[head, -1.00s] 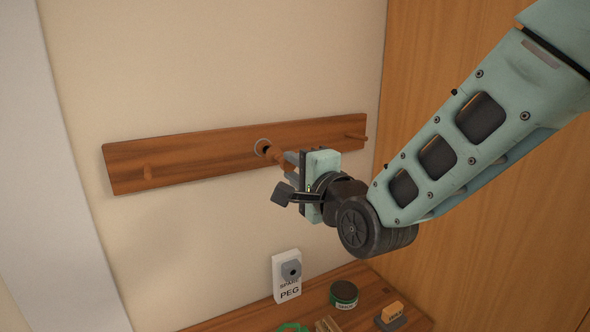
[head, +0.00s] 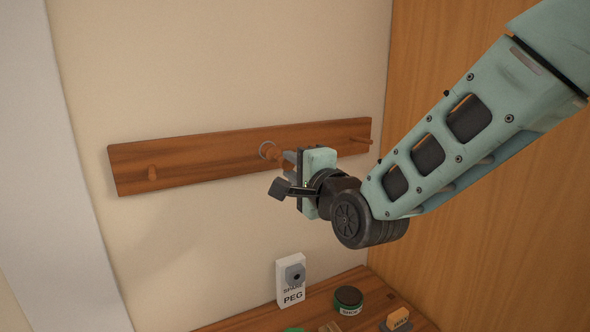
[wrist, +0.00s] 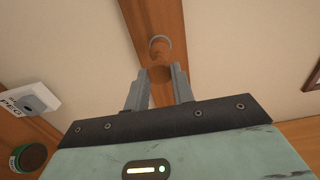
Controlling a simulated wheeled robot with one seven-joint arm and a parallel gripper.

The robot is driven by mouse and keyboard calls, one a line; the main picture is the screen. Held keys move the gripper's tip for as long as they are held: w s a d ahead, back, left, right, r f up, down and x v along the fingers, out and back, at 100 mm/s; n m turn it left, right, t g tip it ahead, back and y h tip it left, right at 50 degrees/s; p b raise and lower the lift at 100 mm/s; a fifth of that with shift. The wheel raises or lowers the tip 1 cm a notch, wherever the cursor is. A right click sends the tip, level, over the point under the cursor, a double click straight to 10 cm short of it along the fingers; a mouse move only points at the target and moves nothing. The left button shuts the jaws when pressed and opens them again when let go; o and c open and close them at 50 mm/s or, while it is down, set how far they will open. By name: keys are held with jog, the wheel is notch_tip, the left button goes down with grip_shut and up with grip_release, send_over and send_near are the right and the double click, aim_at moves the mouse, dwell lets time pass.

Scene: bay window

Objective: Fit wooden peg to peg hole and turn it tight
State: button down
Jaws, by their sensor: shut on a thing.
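The wooden peg (head: 279,156) is a turned brown piece. It points at the ringed peg hole (head: 266,150) in the middle of the wall-mounted wooden rail, and its tip appears at or in the hole; I cannot tell how deep. My gripper (head: 291,159) is shut on the peg, in front of the rail. In the wrist view the peg (wrist: 159,73) sits between the two grey fingers (wrist: 160,88), with the pale ring (wrist: 160,41) just beyond it. The hole's opening is hidden behind the peg.
Below, a wooden shelf (head: 325,310) holds a white "spare peg" box (head: 290,282), a dark-lidded tin (head: 348,299) and an orange-and-grey block (head: 398,319). A wood panel stands at right.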

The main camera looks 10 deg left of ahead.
jog(key=shift+w+a, duration=0.15)
jog(key=shift+w, duration=0.15)
jog(key=c, duration=1.1)
grip_release()
jog(key=b+v, duration=0.6)
jog(key=v, duration=1.1)
jog(key=shift+s, duration=0.2)
